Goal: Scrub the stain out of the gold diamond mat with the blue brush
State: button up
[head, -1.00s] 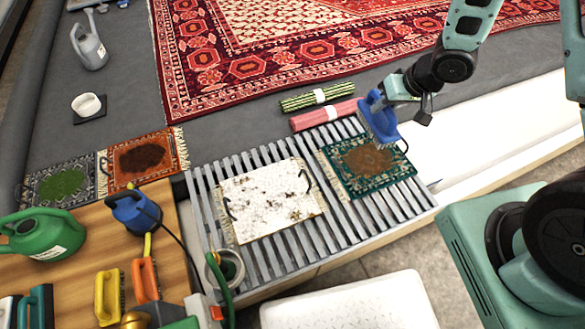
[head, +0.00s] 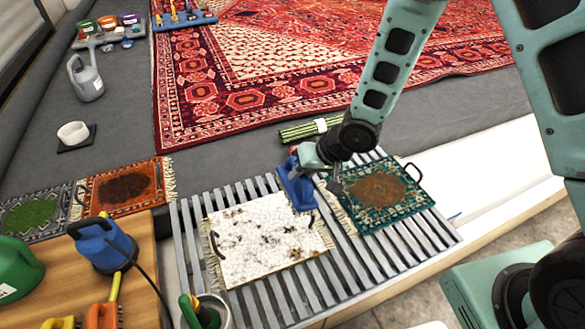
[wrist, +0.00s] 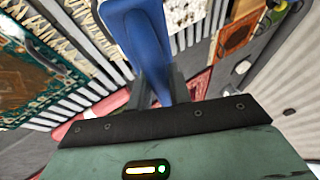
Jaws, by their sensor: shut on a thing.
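My gripper (head: 306,162) is shut on the blue brush (head: 296,186), which fills the middle of the wrist view (wrist: 140,38). The brush hangs by the upper right corner of a cream mat (head: 255,222) with scattered dark spots; I cannot tell whether it touches the mat or slats. Right of it lies a green patterned mat (head: 419,205) with a large brown stain (head: 378,189). Both lie on the slatted rack (head: 187,240). No mat clearly shows as gold with diamonds, so I cannot tell which one the task names.
An orange mat (head: 155,182) with a dark stain and a grey mat (head: 65,198) with a green stain lie at left. A rolled green textile (head: 300,131) lies behind the rack.

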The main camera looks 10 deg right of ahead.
aim_at(294, 187)
jog(key=shift+s+a+r, duration=0.1)
jog(key=shift+s+a, duration=0.05)
jog(key=shift+a, duration=0.45)
jog(key=shift+s+a+r, duration=0.1)
jog(key=shift+a, duration=0.5)
notch_tip(294, 187, down, 5)
jog(key=b, duration=0.5)
jog(key=shift+f, duration=0.1)
